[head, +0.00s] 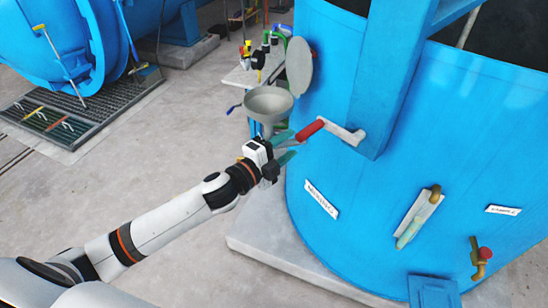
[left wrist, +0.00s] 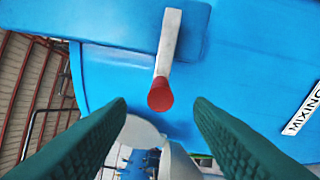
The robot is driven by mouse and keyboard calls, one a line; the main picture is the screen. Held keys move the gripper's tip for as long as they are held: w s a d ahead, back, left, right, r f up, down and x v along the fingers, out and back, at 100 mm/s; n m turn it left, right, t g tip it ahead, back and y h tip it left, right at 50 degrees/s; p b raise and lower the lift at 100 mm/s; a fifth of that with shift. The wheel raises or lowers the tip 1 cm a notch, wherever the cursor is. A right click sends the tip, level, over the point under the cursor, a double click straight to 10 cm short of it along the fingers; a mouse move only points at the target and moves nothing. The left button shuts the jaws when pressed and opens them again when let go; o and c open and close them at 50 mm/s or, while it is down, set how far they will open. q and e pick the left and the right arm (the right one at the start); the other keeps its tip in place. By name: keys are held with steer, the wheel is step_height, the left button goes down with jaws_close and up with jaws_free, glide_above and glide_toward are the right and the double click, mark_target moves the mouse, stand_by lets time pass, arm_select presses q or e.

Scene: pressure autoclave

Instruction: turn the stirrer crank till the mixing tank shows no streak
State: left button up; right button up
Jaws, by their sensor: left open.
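The blue mixing tank (head: 330,235) stands at the right of the head view, with a "MIXING" label (head: 322,200). The stirrer crank is a grey arm (head: 343,132) with a red handle (head: 309,130) pointing left and towards me. My left gripper (head: 291,146) is open and empty, just left of and below the handle, apart from it. In the left wrist view the red handle (left wrist: 160,95) shows between the green fingers, beyond their tips. A pale greenish sight strip (head: 412,224) is on the tank front; I cannot make out a streak in it.
A grey funnel (head: 268,103) with a raised round lid (head: 299,66) stands close behind my left gripper. A brass valve with a red knob (head: 483,255) is at the lower right. Floor grating (head: 95,105) lies at left. The floor in the middle is clear.

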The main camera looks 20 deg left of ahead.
mark_target(306, 133)
arm_select(q)
steer(key=b+v, duration=0.1)
steer(key=v, duration=0.3)
steer(key=shift+s+a, duration=0.1)
steer(key=shift+s, duration=0.2)
stand_by(1.0)
steer(key=w+d+m, duration=0.1)
steer(key=w+m, duration=0.2)
steer(key=m, duration=0.3)
steer(key=w+d+m, duration=0.2)
steer(key=w+m, duration=0.1)
steer(key=m, duration=0.3)
steer(key=w+d+m, duration=0.1)
steer(key=w+m, duration=0.3)
steer(key=m, duration=0.2)
steer(key=shift+w+d, duration=0.1)
steer(key=shift+d, duration=0.2)
steer(key=shift+w+d, duration=0.15)
steer(key=shift+w, duration=0.25)
